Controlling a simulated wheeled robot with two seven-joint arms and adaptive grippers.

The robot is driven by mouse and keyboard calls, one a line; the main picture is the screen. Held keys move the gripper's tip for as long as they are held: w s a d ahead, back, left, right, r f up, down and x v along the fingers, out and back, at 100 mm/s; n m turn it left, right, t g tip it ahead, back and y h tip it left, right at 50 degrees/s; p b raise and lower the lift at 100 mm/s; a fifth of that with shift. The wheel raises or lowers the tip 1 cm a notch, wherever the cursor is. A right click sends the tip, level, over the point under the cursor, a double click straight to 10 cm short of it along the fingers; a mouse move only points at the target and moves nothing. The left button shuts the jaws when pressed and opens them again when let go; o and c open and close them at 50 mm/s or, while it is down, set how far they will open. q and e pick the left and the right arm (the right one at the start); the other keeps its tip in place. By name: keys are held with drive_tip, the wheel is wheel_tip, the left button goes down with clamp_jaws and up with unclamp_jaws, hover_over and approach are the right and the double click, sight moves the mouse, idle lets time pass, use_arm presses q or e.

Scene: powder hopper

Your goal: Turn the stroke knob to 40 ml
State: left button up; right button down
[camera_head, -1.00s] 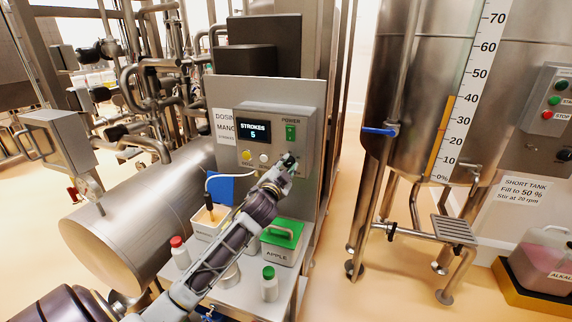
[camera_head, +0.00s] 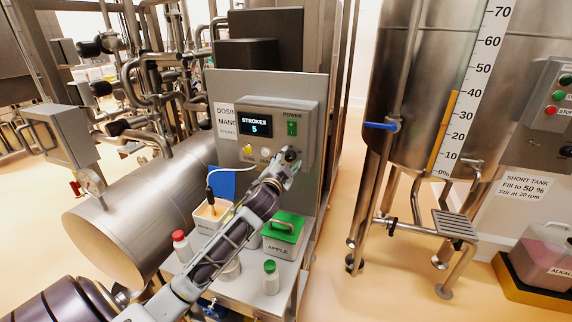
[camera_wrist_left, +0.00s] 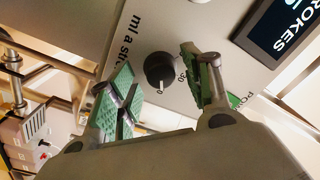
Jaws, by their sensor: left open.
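The stroke knob is a round black knob (camera_wrist_left: 159,71) with a white mark, on the grey panel beside the printed words "ml a stroke" in the wrist view. In the head view the knob (camera_head: 291,154) sits at the lower right of the control box (camera_head: 273,112). My left gripper (camera_head: 284,168) is close in front of it. In the wrist view my left gripper (camera_wrist_left: 157,66) is open, its green-padded fingers to either side of the knob, with visible gaps. My right gripper is not in view.
The display (camera_head: 255,124) reads "STROKES 5", beside a green power switch (camera_head: 292,128). Below stand a green-lidded apple container (camera_head: 283,228), a white bottle with a green cap (camera_head: 270,278) and one with a red cap (camera_head: 181,246). A steel tank (camera_head: 420,90) stands right.

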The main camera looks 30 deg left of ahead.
use_arm(q)
drive_tip(key=v, duration=1.1)
drive_tip(key=shift+s, duration=0.45)
idle(0.4)
drive_tip(key=shift+s, duration=0.1)
idle(0.5)
